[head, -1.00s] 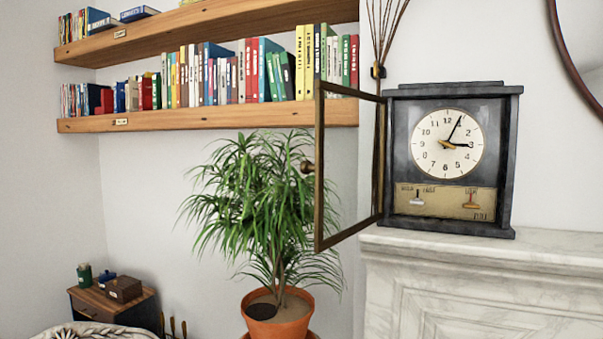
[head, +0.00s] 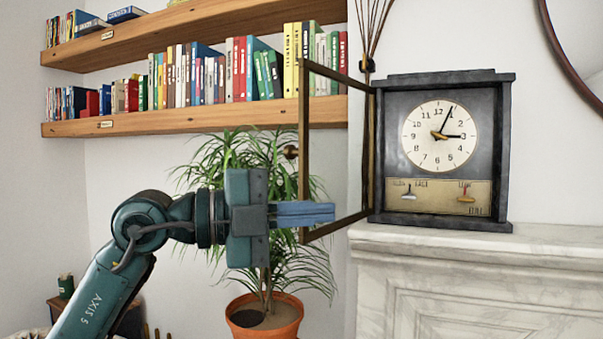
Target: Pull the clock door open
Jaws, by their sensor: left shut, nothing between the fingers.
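The dark mantel clock (head: 384,150) stands upright on the marble mantel. Its white dial (head: 440,136) and brass lower panel (head: 440,198) are uncovered. The clock door (head: 304,115), a brown frame with a glass pane, stands swung wide open to the left on its hinge. Its small round knob (head: 291,152) is on the free edge. My left gripper (head: 334,212) is shut and empty; its blue fingers point right and overlap the lower part of the door in the picture. I cannot tell whether they touch it. My right gripper is not in view.
The marble mantel (head: 450,245) lies below the clock. A potted plant (head: 268,318) stands behind my left arm. Shelves of books (head: 200,122) line the left wall. A round mirror frame (head: 560,55) is at upper right.

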